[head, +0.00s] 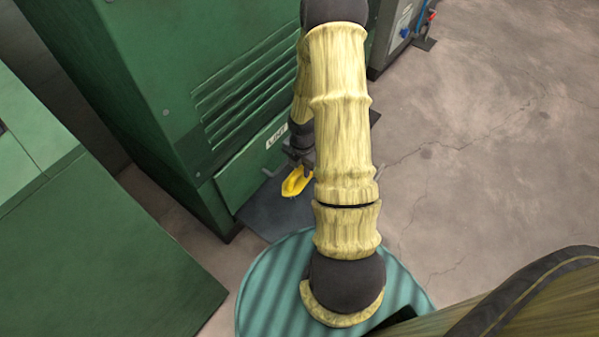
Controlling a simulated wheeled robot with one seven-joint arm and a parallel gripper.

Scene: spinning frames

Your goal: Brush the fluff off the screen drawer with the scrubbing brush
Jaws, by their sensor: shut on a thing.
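The yellow scrubbing brush (296,183) is low in front of the green machine. My gripper (299,163) is shut on it, partly hidden behind my arm. The drawer front (243,178) is a green panel low on the machine, with a white label reading "LINT" (277,136). The gripper and brush are close in front of its right part; I cannot tell whether they touch it. The drawer's right end is hidden by my arm. I cannot make out any fluff or the screen surface.
The green machine (150,90) has louvres above the drawer. A dark flat mat (262,217) lies at its foot. A green cabinet (100,255) stands at the left. Another machine with a grey box (402,22) is at the back. Concrete floor (490,130) is clear at the right.

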